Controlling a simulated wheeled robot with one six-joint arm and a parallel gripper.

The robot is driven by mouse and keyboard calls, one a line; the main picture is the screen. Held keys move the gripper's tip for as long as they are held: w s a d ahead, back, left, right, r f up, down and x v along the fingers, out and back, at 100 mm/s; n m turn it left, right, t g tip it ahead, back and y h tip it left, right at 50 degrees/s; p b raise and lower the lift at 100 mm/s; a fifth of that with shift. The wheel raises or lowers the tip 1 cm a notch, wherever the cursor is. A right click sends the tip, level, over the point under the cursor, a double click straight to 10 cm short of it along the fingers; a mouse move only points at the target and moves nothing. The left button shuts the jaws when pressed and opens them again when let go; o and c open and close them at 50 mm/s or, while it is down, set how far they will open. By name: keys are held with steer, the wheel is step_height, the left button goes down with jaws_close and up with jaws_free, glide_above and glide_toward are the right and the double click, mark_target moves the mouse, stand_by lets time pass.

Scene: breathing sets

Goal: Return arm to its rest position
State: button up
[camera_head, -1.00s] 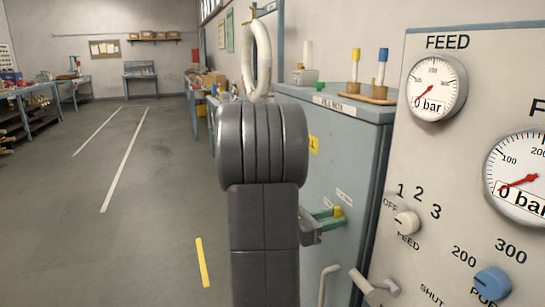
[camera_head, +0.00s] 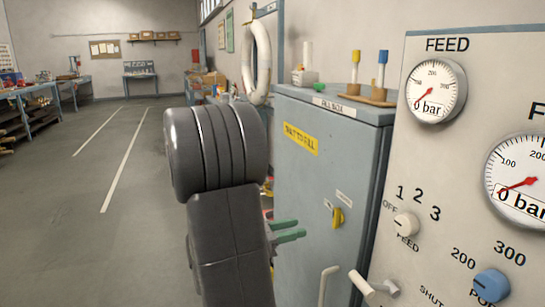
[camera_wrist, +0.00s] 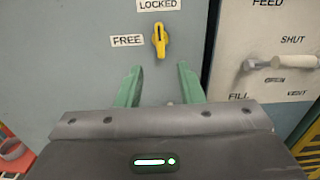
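My arm stands in the middle of the head view, and my gripper (camera_head: 287,230) with its green fingers shows just left of the grey-blue cabinet (camera_head: 310,195). In the wrist view my gripper (camera_wrist: 160,86) has its two fingers apart with nothing between them. A yellow knob (camera_wrist: 159,42) on the cabinet front lies just beyond the fingertips, apart from them. It stands upright below the LOCKED label, with the FREE label to its left. The knob also shows in the head view (camera_head: 338,217).
A panel with gauges (camera_head: 436,91) reading 0 bar and a blue knob (camera_head: 491,284) stands at right. A pale handle (camera_head: 327,285) sticks out low by the cabinet. The floor at left is open.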

mark_target(333, 217)
steer(key=x, duration=1.1)
steer(key=shift+d, duration=0.2)
steer(key=shift+a+r+n+p, duration=0.1)
steer(key=shift+r+n+p, duration=0.1)
steer(key=shift+n+p, duration=0.25)
steer(key=n+p, duration=0.6)
steer(key=shift+s+a+f, duration=0.1)
steer(key=shift+a, duration=0.3)
steer(key=shift+s+a+f, duration=0.15)
steer(key=shift+a, duration=0.25)
steer(key=shift+s+a, duration=0.3)
steer(key=shift+a, duration=0.35)
